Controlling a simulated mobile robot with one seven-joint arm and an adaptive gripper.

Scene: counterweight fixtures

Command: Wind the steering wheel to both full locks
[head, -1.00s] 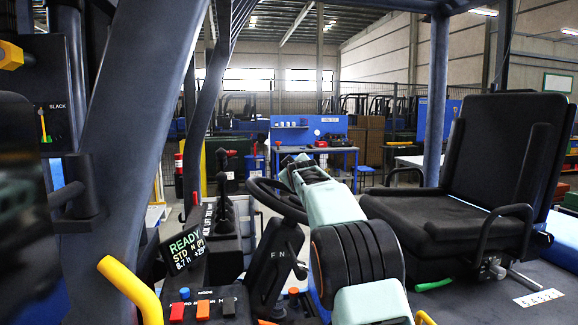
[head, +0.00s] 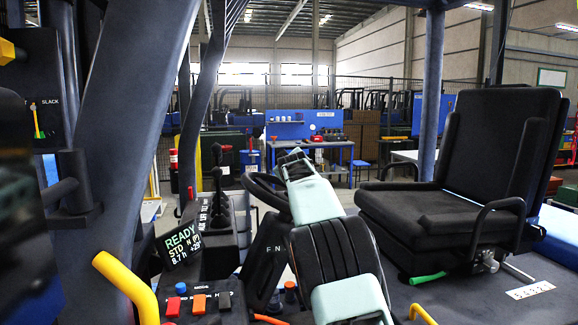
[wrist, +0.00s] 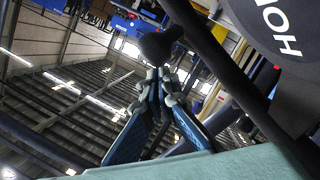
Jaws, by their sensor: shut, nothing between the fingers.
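The black steering wheel (head: 264,190) stands on its column in the head view, left of my pale green arm, which hides its right part. In the wrist view, a dark hub with white lettering (wrist: 277,35) fills the upper right, with a black spoke or rim running diagonally beside it. A round black knob (wrist: 160,43) shows at top centre. My gripper (wrist: 160,77) has its fingertips close together just below the knob in the picture, with nothing visible between them. I cannot tell whether they touch the knob. In the head view the fingers are hidden.
A black seat (head: 450,190) stands at right. A panel with coloured switches (head: 200,303) and a READY display (head: 182,245) lie at left. Black levers (head: 218,185) stand beyond the display. A yellow grab rail (head: 128,285) and a thick dark pillar (head: 120,130) bound the left.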

